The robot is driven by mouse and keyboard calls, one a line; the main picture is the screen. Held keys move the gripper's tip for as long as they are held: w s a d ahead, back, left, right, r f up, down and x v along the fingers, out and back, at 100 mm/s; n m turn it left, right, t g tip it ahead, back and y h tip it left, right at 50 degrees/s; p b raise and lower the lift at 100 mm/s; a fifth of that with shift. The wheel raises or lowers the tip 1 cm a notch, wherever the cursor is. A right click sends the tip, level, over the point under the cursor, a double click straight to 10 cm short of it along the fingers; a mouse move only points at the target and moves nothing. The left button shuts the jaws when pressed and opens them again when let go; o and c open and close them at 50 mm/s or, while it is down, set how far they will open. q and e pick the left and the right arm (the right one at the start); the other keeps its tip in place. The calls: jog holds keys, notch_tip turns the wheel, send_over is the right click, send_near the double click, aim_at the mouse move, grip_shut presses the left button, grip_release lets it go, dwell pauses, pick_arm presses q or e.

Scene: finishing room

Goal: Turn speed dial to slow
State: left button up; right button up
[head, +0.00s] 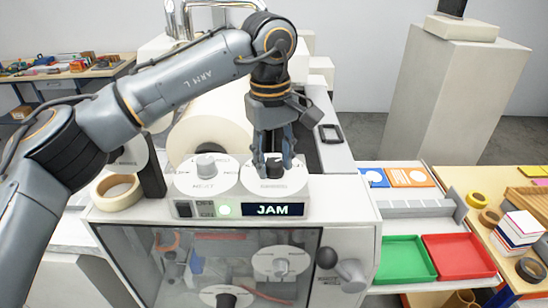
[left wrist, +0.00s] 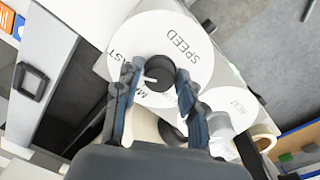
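The speed dial is a white round plate (left wrist: 190,29) printed SPEED, with FAST on its left side in the left wrist view. A black knob (left wrist: 160,70) with a pale pointer line stands at its centre. In the head view the knob (head: 273,167) shows on the right of two dials on top of the white machine (head: 340,207). My left gripper (head: 273,165) points down over it. In the left wrist view its two blue-grey fingers (left wrist: 160,78) are apart, one on each side of the knob, with small gaps. Part of the dial's lettering is hidden. My right gripper is out of view.
A white heat dial (head: 206,176) with a grey knob sits to the left. A large roll (head: 205,135) stands behind. Green (head: 404,259) and red (head: 458,257) trays lie to the right.

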pick_arm(q)
jog(key=c, duration=0.6)
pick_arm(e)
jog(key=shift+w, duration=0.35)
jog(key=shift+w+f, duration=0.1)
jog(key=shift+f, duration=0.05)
